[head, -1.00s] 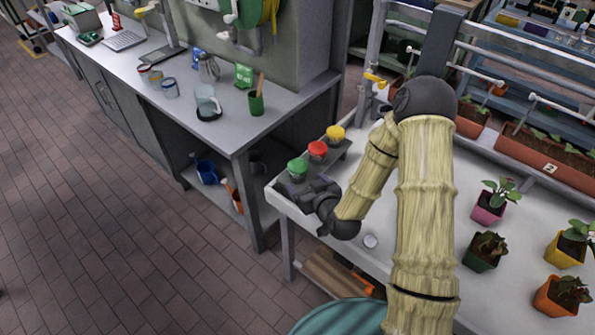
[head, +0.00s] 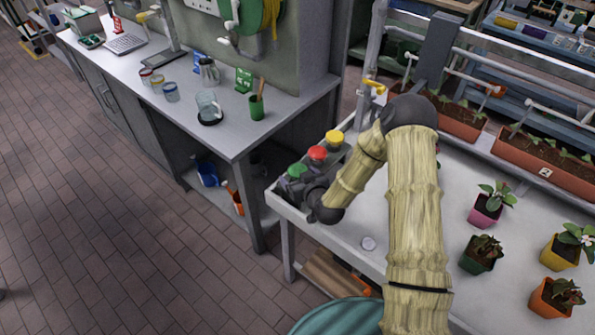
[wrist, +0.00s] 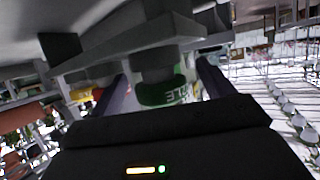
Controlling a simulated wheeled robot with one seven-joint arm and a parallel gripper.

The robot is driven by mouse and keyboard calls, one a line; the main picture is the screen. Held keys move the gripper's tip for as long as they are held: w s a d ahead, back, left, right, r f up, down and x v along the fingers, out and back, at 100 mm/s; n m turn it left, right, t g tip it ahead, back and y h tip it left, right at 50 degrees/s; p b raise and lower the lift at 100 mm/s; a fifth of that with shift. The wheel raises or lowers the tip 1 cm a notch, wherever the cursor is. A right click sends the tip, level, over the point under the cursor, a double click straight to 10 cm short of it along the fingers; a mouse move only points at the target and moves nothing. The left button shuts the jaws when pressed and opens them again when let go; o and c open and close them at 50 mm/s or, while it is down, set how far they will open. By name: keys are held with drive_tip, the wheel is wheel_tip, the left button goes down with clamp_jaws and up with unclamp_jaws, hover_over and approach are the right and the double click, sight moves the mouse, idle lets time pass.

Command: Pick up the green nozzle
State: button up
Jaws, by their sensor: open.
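The green nozzle (head: 296,170) stands at the near left end of a row on a grey rack at the left end of the white bench. In the head view my gripper (head: 289,184) is right by it and hides its lower part. In the wrist view the green nozzle (wrist: 163,92) shows its green band with white letters between my two open fingers (wrist: 162,85), one on each side. I cannot tell whether either finger touches it.
A red nozzle (head: 317,153) and a yellow nozzle (head: 334,137) stand behind the green one on the rack. Potted plants (head: 487,204) stand on the right of the bench. A grey workbench (head: 240,133) with jars and a green cup (head: 256,106) is at left.

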sight(296, 172)
drive_tip(key=shift+x, duration=1.55)
drive_tip(key=shift+c, duration=0.2)
drive_tip(key=c, duration=1)
